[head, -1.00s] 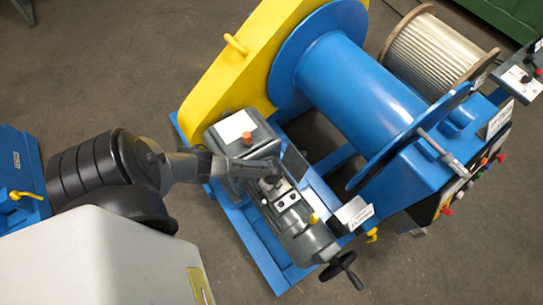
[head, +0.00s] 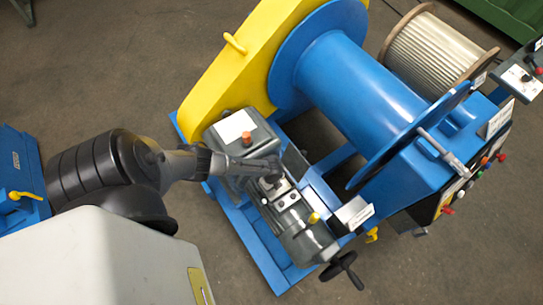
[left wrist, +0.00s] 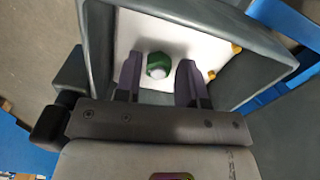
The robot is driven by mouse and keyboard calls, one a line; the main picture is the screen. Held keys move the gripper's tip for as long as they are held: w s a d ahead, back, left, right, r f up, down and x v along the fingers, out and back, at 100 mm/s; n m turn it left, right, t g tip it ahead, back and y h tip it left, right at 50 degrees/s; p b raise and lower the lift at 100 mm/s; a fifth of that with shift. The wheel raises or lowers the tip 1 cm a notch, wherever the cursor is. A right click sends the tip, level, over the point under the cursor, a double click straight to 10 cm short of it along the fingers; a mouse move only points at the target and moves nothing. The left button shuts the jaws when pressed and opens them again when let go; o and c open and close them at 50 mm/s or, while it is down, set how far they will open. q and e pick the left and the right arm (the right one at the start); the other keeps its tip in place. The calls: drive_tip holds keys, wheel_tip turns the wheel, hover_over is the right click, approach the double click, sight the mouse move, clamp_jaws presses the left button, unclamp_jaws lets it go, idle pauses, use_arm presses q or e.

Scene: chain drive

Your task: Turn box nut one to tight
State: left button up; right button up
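A green hex nut (left wrist: 158,66) with a pale centre stands on a white panel (left wrist: 190,45) inside a grey box frame in the left wrist view. I take it for box nut one; no label on it is readable. My left gripper (left wrist: 160,62) is open. Its two dark fingers are on either side of the nut, with a visible gap on each side. In the head view my left gripper (head: 272,172) is over the grey gearbox unit (head: 240,135) on the blue frame. The nut is hidden there. My right gripper is not in view.
A yellow chain guard (head: 235,70) and a large blue drum (head: 355,90) stand behind the gearbox. A black handwheel (head: 342,270) is at the front right. Two small orange-yellow parts, one an upper fitting (left wrist: 237,47), lie right of the nut.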

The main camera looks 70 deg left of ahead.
use_arm(q)
drive_tip(key=shift+o, duration=1.1)
drive_tip(key=shift+s, duration=0.1)
wheel_tip(320, 180, up, 14)
drive_tip(key=p, duration=0.5)
drive_tip(key=shift+f, duration=0.15)
